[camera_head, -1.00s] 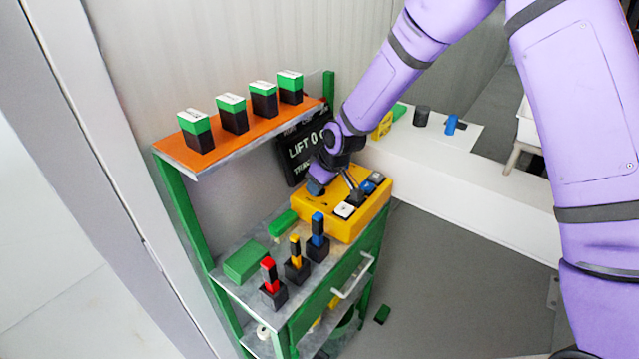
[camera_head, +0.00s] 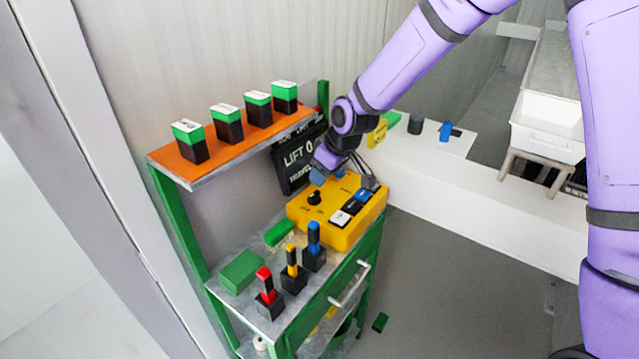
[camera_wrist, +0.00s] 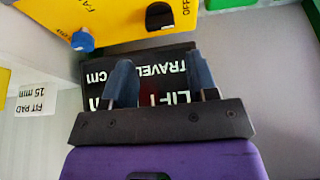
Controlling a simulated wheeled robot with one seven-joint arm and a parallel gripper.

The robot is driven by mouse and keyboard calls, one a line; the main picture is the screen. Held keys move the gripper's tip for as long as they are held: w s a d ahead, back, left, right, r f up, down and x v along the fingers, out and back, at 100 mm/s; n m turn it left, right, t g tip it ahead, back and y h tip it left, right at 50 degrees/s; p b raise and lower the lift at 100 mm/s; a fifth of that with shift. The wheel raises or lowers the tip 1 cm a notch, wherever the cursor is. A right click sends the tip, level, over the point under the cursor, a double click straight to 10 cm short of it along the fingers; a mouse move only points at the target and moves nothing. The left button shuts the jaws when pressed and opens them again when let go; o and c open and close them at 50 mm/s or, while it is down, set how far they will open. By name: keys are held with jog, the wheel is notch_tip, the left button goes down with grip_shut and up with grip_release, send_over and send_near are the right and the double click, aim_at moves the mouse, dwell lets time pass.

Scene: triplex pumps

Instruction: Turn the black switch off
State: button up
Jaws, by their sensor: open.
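The yellow control box (camera_head: 343,236) sits on the green rack's metal shelf. A black knob (camera_head: 314,198) stands on its top, on the left. In the wrist view, a black switch (camera_wrist: 160,16) is at the top beside the printed word OFF, and a blue knob (camera_wrist: 83,40) is to its left. My gripper (camera_head: 327,175) is by the back of the box, just above the black knob in the picture. In the wrist view my gripper (camera_wrist: 162,80) has its two blue fingers apart, with nothing between them. The wrist partly hides the box's back edge.
White, black and blue buttons (camera_head: 352,205) line the box's right side. The LIFT sign (camera_head: 292,160) stands behind the box. An orange shelf (camera_head: 225,151) with several green-black blocks is above left. Red, yellow and blue-topped levers (camera_head: 291,270) stand in front.

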jog(key=shift+v, duration=1.25)
jog(key=s+d+r+m+t+h, duration=0.1)
jog(key=s+d+r+m+h, duration=0.1)
jog(key=s+d+r, duration=0.55)
jog(key=s+d+r+m+t+h, duration=0.1)
jog(key=s+d+r+m, duration=0.25)
jog(key=d+r, duration=0.55)
jog(key=s+d+r+m, duration=0.2)
jog(key=s+d+r, duration=0.1)
jog(key=s, duration=0.7)
jog(key=s+d+r+m, duration=0.2)
jog(key=s+d, duration=0.4)
jog(key=s, duration=0.4)
jog(key=shift+s+d+r+m+h, duration=0.25)
jog(key=shift+r+m+h, duration=0.1)
jog(key=shift+r, duration=0.45)
